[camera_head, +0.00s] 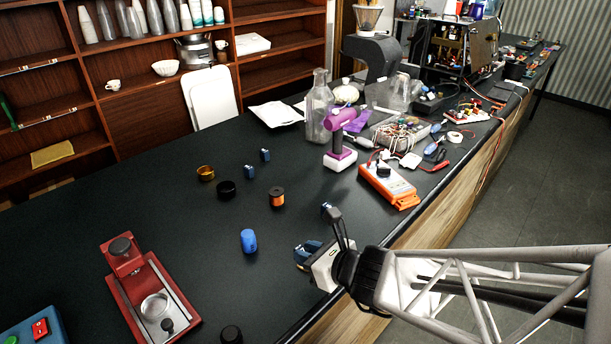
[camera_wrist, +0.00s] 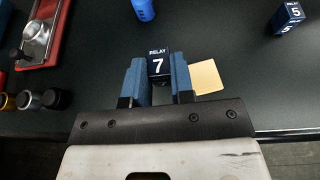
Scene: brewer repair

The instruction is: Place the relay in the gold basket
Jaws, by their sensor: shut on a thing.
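My gripper (camera_wrist: 159,80) is shut on a dark blue relay (camera_wrist: 157,65) marked "RELAY 7", which sits between its two blue fingers in the wrist view. In the head view my gripper (camera_head: 308,252) is low over the black table near its front edge; the held relay cannot be made out clearly there.
Other small blue blocks (camera_head: 265,155) (camera_head: 249,172), an orange-black spool (camera_head: 277,196) and a blue cylinder (camera_head: 248,240) stand around. Another relay (camera_wrist: 286,17) is marked "5". A red machine (camera_head: 148,290) stands at left.

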